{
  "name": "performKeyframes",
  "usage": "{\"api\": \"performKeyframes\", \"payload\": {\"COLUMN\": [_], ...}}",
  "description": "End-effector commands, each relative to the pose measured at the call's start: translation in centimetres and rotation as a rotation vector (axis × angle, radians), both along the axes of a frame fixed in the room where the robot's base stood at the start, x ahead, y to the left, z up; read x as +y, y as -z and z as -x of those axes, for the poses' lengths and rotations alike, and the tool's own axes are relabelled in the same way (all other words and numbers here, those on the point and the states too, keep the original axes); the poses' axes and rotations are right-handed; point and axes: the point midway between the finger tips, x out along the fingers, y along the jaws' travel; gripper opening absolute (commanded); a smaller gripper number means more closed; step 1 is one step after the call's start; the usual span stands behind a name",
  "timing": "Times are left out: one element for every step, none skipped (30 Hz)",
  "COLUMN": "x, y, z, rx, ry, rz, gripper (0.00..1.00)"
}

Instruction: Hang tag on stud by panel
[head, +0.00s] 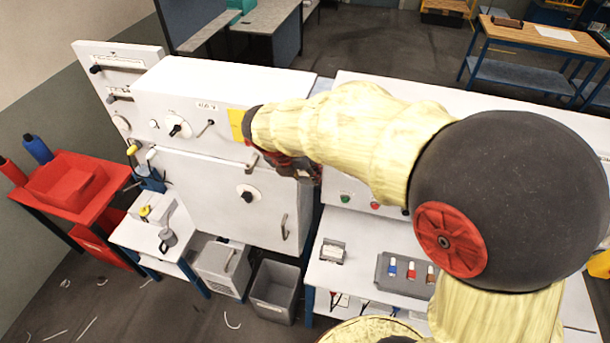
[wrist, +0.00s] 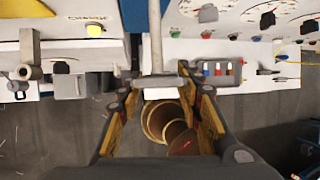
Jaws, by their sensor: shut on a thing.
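In the wrist view my gripper (wrist: 157,94) is shut on a pale, narrow piece with a grey crosspiece (wrist: 157,82). I take it to be the tag, seen nearly edge-on. In the head view my arm hides most of my gripper (head: 296,166), which is in front of the right side of the white panel (head: 190,88). The held piece cannot be made out there. A yellow square (head: 236,124) shows on the panel face beside my wrist, partly covered. A small dark lever (head: 205,129) projects from the panel. I cannot tell which part is the stud.
A white door (head: 212,190) with a knob and handle is below the panel. A second white cabinet (head: 350,185) with buttons stands at right, above a bench holding a grey tray (head: 383,280). A grey bin (head: 277,287) stands on the floor. A red cart (head: 90,210) is at left.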

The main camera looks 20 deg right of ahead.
Motion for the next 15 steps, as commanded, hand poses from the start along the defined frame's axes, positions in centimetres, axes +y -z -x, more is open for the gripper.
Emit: {"api": "performKeyframes", "payload": {"x": [-0.11, -0.16, -0.22, -0.27, -0.33, -0.40, -0.46, -0.51, -0.58, -0.63, -0.68, -0.72, -0.75, -0.76, -0.77], "y": [-0.05, -0.06, -0.06, -0.05, -0.06, -0.05, -0.04, -0.04, -0.03, -0.02, -0.01, -0.01, 0.01, 0.00, 0.02], "z": [-0.11, -0.18, -0.26, -0.32, -0.39, -0.46, -0.52, -0.59, -0.67, -0.73, -0.80, -0.86, -0.91, -0.93, -0.96], "rx": [0.000, 0.000, 0.000, 0.000, 0.000, 0.001, 0.001, 0.001, 0.001, 0.001, 0.001, 0.001, 0.001, 0.001, 0.001], "ry": [0.000, 0.000, 0.000, 0.000, 0.000, 0.001, 0.001, 0.001, 0.001, 0.001, 0.001, 0.001, 0.001, 0.001, 0.001], "rz": [0.000, 0.000, 0.001, 0.001, 0.001, 0.000, 0.000, 0.000, 0.000, 0.000, 0.000, 0.000, 0.000, 0.000, 0.000], "gripper": [0.05, 0.05, 0.05, 0.05, 0.05, 0.05, 0.05, 0.05, 0.05, 0.05, 0.05, 0.05, 0.05, 0.05, 0.05]}}
